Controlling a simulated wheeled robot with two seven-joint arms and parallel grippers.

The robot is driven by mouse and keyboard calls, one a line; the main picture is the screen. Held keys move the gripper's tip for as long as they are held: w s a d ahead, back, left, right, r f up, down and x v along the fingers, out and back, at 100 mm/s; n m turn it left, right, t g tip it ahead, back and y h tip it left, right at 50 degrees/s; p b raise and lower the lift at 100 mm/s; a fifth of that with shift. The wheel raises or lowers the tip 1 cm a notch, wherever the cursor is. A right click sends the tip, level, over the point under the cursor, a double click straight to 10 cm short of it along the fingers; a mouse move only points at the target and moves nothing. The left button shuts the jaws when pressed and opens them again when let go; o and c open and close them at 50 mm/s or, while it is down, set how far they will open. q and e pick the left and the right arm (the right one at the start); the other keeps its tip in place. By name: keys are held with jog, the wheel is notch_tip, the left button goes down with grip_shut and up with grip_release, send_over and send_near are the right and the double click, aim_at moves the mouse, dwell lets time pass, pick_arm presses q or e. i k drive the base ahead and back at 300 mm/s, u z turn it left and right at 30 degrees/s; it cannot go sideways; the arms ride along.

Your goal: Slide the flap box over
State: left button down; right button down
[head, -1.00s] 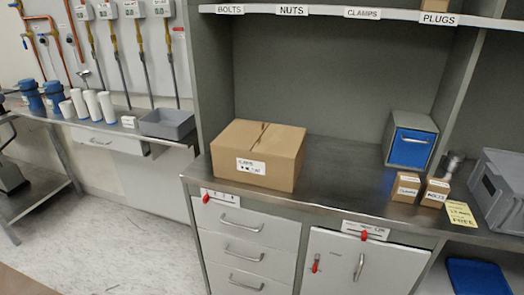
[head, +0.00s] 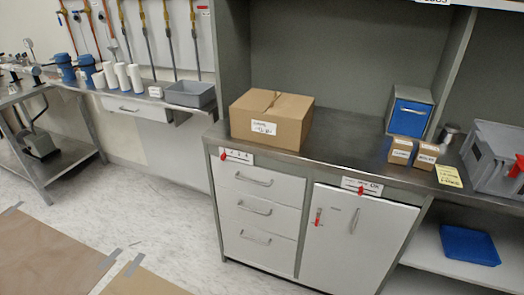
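A brown cardboard flap box (head: 285,124) sits on the left part of the grey metal counter in the head view. Its top flaps look closed, with a seam across the top. A white label is on its front face. Neither of my grippers shows in the head view, and nothing touches the box.
A blue-fronted bin (head: 409,118), two small labelled cartons (head: 401,151) and a grey crate (head: 497,160) stand on the right of the counter (head: 345,160). Counter between box and bin is clear. Drawers and a cabinet (head: 350,240) are below. Brown sheets (head: 50,250) lie on the floor.

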aim_at(274, 131)
jog(key=z, duration=0.85)
jog(key=i, duration=1.15)
jog(key=u, duration=0.65)
